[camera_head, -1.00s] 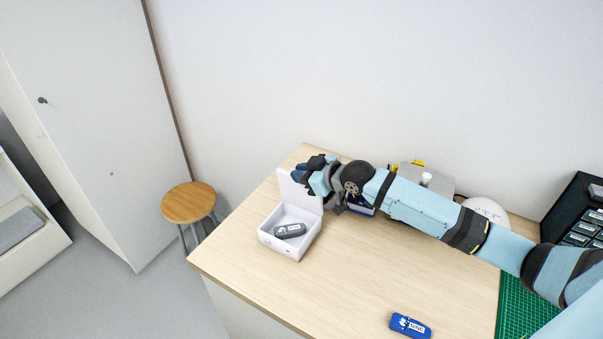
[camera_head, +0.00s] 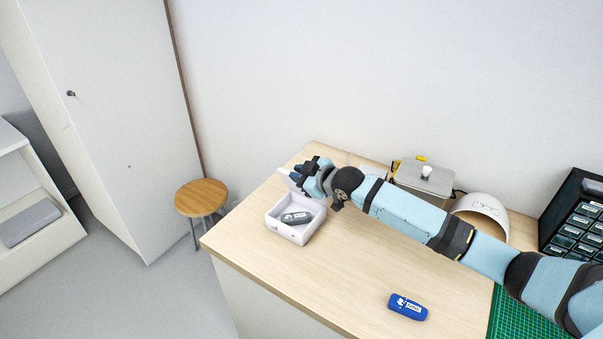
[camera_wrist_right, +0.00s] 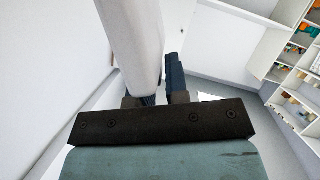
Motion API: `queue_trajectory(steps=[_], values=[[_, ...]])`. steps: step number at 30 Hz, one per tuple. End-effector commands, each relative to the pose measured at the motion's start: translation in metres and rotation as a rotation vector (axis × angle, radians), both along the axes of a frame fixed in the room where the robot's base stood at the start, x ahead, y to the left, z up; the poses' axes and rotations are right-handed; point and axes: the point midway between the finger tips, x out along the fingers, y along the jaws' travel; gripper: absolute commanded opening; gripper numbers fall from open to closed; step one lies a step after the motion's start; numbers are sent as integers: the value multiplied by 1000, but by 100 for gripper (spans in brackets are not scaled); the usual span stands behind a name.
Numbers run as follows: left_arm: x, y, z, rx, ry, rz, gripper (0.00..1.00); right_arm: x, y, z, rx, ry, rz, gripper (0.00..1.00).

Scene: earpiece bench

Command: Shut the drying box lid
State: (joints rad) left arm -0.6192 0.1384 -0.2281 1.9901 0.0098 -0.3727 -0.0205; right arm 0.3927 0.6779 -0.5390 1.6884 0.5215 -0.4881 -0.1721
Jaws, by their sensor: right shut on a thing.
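The drying box (camera_head: 292,236) is a small white open box near the table's left edge in the head view. A grey earpiece case (camera_head: 296,218) lies inside it. The white lid (camera_head: 287,181) is raised at the box's back side and mostly hidden by my right gripper (camera_head: 299,176). My right gripper is shut on the lid. In the right wrist view the lid (camera_wrist_right: 135,42) is a white slab between the fingers, beside a dark blue finger (camera_wrist_right: 176,76); the other finger is largely hidden. My left gripper is not in view.
A blue case (camera_head: 407,307) lies at the table's front. A grey device (camera_head: 424,179) and a white dome (camera_head: 481,212) stand behind my right arm. Black drawers (camera_head: 575,225) and a green mat (camera_head: 512,312) are at the right. A stool (camera_head: 201,197) stands left of the table.

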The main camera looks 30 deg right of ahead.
Motion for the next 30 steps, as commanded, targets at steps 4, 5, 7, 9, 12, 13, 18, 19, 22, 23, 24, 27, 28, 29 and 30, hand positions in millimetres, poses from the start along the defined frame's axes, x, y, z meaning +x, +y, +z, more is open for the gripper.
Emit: queue_trajectory(steps=[4,5,7,9,12,13,18,19,22,23,24,27,28,29,30], values=[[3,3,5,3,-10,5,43,-2,3,-4,3,6,1,0],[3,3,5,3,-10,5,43,-2,3,-4,3,6,1,0],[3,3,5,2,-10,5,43,-2,3,-4,3,6,1,0],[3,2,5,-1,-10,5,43,-2,3,-5,2,7,0,0],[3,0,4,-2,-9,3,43,-2,3,-5,3,7,0,23],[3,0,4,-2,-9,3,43,-2,3,-5,3,7,0,30],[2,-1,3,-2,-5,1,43,-2,3,-4,3,5,0,32],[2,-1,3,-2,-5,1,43,-2,3,-4,3,5,0,32],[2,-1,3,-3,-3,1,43,-3,2,-3,3,4,0,32],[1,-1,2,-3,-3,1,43,-4,2,-3,2,4,1,32],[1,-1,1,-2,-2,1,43,-6,0,-3,2,4,-1,32],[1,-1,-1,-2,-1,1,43,-17,-4,0,1,6,0,32],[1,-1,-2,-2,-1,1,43,-22,-6,2,1,5,1,32],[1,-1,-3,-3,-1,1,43,-27,-8,4,-1,5,1,32],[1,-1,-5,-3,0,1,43,-35,-11,6,-1,5,1,32]])
